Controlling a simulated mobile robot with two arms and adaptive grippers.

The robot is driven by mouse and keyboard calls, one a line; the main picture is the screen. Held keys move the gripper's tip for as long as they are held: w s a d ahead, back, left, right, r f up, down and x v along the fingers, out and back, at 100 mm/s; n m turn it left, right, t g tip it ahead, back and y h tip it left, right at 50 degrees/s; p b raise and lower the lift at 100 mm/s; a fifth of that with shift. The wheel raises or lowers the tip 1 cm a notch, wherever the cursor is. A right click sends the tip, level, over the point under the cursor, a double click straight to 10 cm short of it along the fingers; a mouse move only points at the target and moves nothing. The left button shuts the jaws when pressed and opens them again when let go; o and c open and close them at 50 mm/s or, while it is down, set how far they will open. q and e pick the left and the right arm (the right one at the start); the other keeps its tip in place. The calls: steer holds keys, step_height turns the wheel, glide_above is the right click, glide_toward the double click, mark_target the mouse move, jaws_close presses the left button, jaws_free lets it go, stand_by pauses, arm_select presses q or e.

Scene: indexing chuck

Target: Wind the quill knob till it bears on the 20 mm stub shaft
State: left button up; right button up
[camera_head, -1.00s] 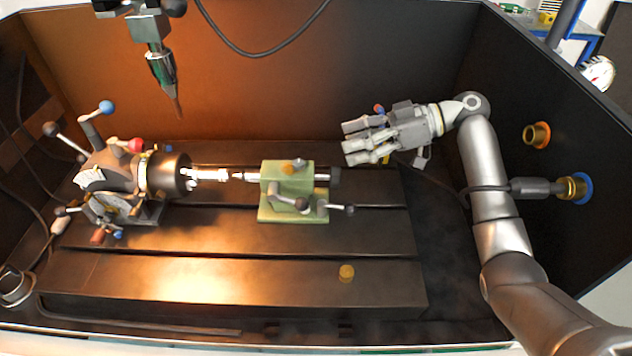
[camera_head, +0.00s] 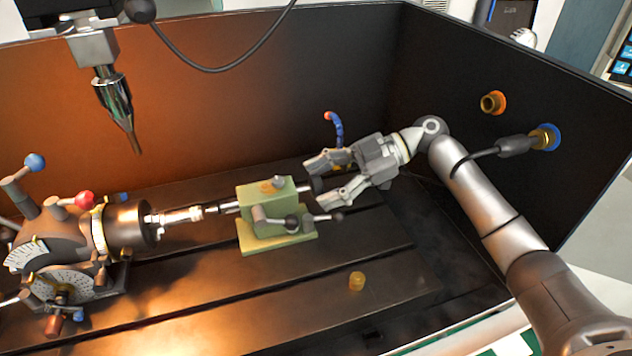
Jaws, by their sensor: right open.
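The 20 mm stub shaft (camera_head: 180,216) is a bright metal piece held in the dark chuck (camera_head: 130,227) of the indexing head. The green tailstock (camera_head: 268,210) stands to its right, its quill (camera_head: 228,207) pointing at the shaft's free end. I cannot tell whether the quill tip touches the shaft. The dark quill knob (camera_head: 317,185) is at the tailstock's right end. My right gripper (camera_head: 313,182) is open, one finger on the far side of the knob and one on the near side. Contact with the knob cannot be told. My left gripper is not in view.
A drill spindle (camera_head: 113,98) hangs above at the upper left. Clamp levers (camera_head: 292,222) stick out from the tailstock's front. A blue coolant nozzle (camera_head: 337,127) is behind my right gripper. Dark walls enclose the back and right.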

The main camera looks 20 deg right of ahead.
steer(key=shift+x, duration=0.95)
steer(key=c, duration=1)
steer(key=shift+m, duration=0.3)
steer(key=shift+r+m+g, duration=0.1)
steer(key=shift+m+g, duration=0.7)
steer(key=shift+m, duration=0.1)
steer(key=shift+w+m+g+p, duration=0.1)
steer(key=shift+m+g+p, duration=0.4)
steer(key=shift+m+g, duration=0.55)
steer(key=o, duration=1)
